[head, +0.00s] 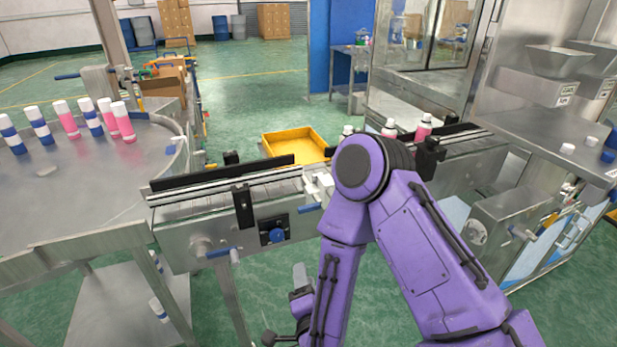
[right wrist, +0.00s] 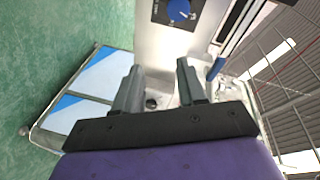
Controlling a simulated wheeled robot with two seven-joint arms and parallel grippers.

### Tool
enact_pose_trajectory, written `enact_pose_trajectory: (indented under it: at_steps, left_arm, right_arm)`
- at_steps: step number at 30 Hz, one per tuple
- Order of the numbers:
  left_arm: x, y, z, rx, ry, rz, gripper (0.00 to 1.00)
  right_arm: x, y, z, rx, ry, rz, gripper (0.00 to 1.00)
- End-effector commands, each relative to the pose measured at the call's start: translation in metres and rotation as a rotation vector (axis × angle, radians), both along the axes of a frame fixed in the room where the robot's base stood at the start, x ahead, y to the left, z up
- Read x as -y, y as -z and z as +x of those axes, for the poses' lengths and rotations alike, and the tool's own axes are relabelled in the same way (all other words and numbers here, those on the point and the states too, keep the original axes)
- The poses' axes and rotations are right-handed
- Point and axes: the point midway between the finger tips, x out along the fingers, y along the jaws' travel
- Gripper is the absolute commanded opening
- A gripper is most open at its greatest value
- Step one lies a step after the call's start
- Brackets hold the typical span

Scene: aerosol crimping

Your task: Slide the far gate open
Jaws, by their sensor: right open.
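A pale bracket (head: 318,184) sits across the conveyor beside my right arm, with a blue handle (head: 310,207) at its near side. It may be a gate, but I cannot tell if it is the far one. My purple right arm hides the conveyor's middle. My right gripper (right wrist: 157,75) is open and empty in the right wrist view; a grey finger of it seems to show low in the head view (head: 300,275). A blue-tipped lever (right wrist: 216,68) is right of its fingers, apart from them. My left gripper is not in view.
The conveyor (head: 180,210) has black guide rails and a blue knob (head: 277,236). A round steel table (head: 80,180) on the left carries several pink or blue cans. Pink cans (head: 424,127) stand behind my arm. A yellow tray (head: 295,145) lies beyond the conveyor.

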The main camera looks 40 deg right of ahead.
Motion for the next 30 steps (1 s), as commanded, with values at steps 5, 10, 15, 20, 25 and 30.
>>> enact_pose_trajectory:
  at_steps: [5, 10, 15, 20, 25, 30]
  left_arm:
    - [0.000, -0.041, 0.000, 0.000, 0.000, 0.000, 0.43]
    - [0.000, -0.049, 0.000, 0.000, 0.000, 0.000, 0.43]
    - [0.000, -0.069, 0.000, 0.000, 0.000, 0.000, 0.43]
    - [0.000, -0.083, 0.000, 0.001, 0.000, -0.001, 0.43]
    - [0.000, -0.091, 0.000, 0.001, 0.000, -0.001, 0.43]
    - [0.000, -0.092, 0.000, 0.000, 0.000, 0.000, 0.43]
  right_arm:
    - [0.007, -0.097, 0.005, 0.280, 0.171, 0.223, 0.40]
    - [0.013, -0.105, 0.011, 0.322, 0.209, 0.274, 0.40]
    - [0.032, -0.106, 0.034, 0.320, 0.214, 0.272, 0.40]
    - [0.051, -0.105, 0.060, 0.321, 0.212, 0.265, 0.40]
    - [0.066, -0.103, 0.082, 0.322, 0.207, 0.263, 0.40]
    - [0.070, -0.101, 0.089, 0.321, 0.203, 0.262, 0.40]
